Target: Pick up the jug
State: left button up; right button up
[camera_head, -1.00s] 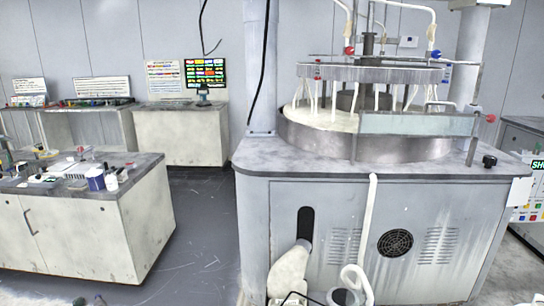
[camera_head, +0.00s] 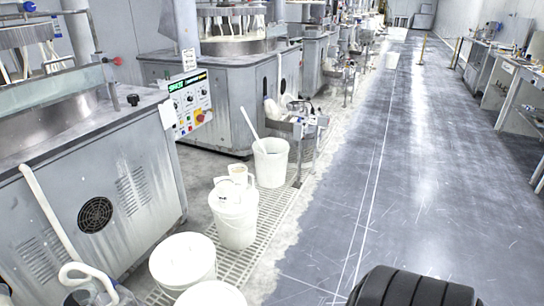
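A small whitish jug (camera_head: 238,174) appears to stand on top of a white lidded bucket (camera_head: 235,217), left of the picture's middle. Its details are small and its handle is hard to make out. No gripper can be made out in the head view. A black ribbed part of my own body shows at the bottom right, well apart from the jug.
White buckets (camera_head: 183,262) stand in a row on the floor grating (camera_head: 259,239). An open bucket (camera_head: 270,163) with a stick is behind. Polishing machines (camera_head: 95,180) line the left, with a control panel (camera_head: 188,102). The grey floor (camera_head: 390,170) is clear; benches (camera_head: 490,80) stand right.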

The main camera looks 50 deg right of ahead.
aim_at(230, 194)
jog(key=z, duration=1.35)
